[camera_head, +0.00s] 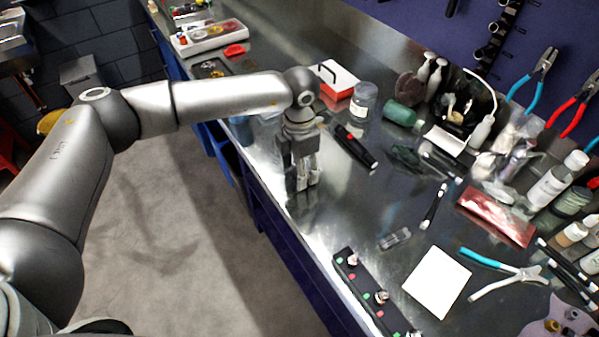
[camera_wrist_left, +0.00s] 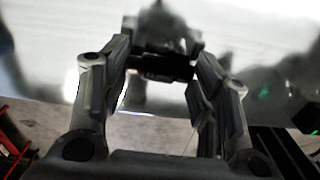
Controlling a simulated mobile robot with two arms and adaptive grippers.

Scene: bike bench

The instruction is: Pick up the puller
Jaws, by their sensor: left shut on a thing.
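My left gripper (camera_head: 304,183) is low over the front edge of the metal bench, fingers pointing down. In the left wrist view its two fingers (camera_wrist_left: 163,75) stand apart with a small dark thing (camera_wrist_left: 165,67) between them, and they are shut on it. This thing appears to be the puller, but its shape is blurred and partly covered by the fingers. In the head view the fingers hide it. I cannot tell whether it touches the bench. My right gripper is not in view.
The metal bench (camera_head: 325,212) is bare just around the gripper. A black tool with a red mark (camera_head: 356,148) lies close to its right. A black strip with buttons (camera_head: 366,290) lies along the front edge. A jar (camera_head: 363,102) and red-and-white box (camera_head: 338,80) stand behind.

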